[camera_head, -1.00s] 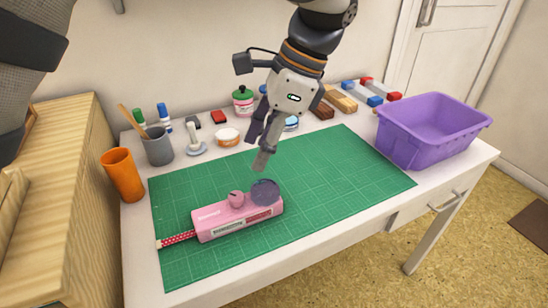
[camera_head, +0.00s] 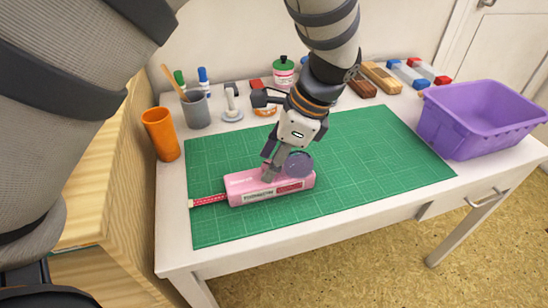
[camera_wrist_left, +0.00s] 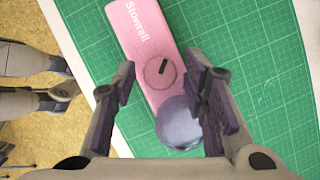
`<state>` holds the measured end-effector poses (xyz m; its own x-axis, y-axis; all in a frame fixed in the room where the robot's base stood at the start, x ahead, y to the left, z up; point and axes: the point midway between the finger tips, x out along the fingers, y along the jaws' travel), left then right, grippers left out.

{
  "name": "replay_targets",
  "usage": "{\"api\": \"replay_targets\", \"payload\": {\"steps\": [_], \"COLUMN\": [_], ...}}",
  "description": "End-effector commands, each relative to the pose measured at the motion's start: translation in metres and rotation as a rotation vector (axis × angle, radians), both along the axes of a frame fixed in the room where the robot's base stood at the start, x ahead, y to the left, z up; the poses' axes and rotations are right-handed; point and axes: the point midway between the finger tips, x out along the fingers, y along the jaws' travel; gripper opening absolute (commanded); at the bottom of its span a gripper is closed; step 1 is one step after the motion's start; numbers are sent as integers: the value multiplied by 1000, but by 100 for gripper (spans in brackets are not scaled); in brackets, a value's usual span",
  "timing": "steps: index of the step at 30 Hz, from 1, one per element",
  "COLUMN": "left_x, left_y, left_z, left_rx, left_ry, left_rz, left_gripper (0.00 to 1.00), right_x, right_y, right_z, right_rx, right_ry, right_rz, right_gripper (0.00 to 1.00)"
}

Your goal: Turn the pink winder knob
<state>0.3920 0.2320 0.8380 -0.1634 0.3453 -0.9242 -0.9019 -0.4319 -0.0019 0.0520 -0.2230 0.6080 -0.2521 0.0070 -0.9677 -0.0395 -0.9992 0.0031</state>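The pink device (camera_head: 240,184) lies on the green mat, with a red patterned strip (camera_head: 209,200) sticking out of its left end. The wrist view shows its body (camera_wrist_left: 147,38) from above. Its round pink winder knob (camera_wrist_left: 153,78) has a dark bar on top. A purple-grey round part (camera_head: 299,164) sits beside the knob, and also shows in the wrist view (camera_wrist_left: 178,124). My left gripper (camera_head: 270,168) is over the knob and hides it in the head view. In the wrist view the left gripper (camera_wrist_left: 162,68) is open, one finger each side of the knob, with gaps. My right gripper is not in view.
The green cutting mat (camera_head: 380,150) is otherwise clear. A purple bin (camera_head: 480,120) stands at the right. Blocks and jars line the back.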

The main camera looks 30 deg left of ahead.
Motion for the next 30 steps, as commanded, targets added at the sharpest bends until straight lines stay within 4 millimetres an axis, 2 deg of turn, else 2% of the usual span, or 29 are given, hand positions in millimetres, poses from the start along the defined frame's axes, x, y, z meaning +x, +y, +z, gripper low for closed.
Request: {"api": "replay_targets", "payload": {"steps": [1, 4, 9, 16, 24, 25, 27, 30], "left_x": [0, 0, 1, 3, 3, 2, 3, 3], "left_y": [0, 0, 0, 2, 1, 1, 1, 1], "left_z": [0, 0, 1, 1, 0, 0, 0, 0], "left_rx": [0, 0, -1, -2, -1, -1, -1, -1], "left_ry": [0, 0, -2, 1, 3, 3, 2, 2], "left_rz": [0, 0, 40, 389, 412, 412, 411, 411], "left_gripper": [23, 0, 0, 0, 0, 30, 46, 46], "right_x": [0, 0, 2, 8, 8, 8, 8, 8], "right_y": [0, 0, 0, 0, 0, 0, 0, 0], "right_z": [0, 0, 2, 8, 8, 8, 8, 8], "right_rx": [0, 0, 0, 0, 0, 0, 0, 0], "right_ry": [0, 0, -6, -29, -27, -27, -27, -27], "right_rz": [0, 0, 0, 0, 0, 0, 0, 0], "right_gripper": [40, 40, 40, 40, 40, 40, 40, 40]}}
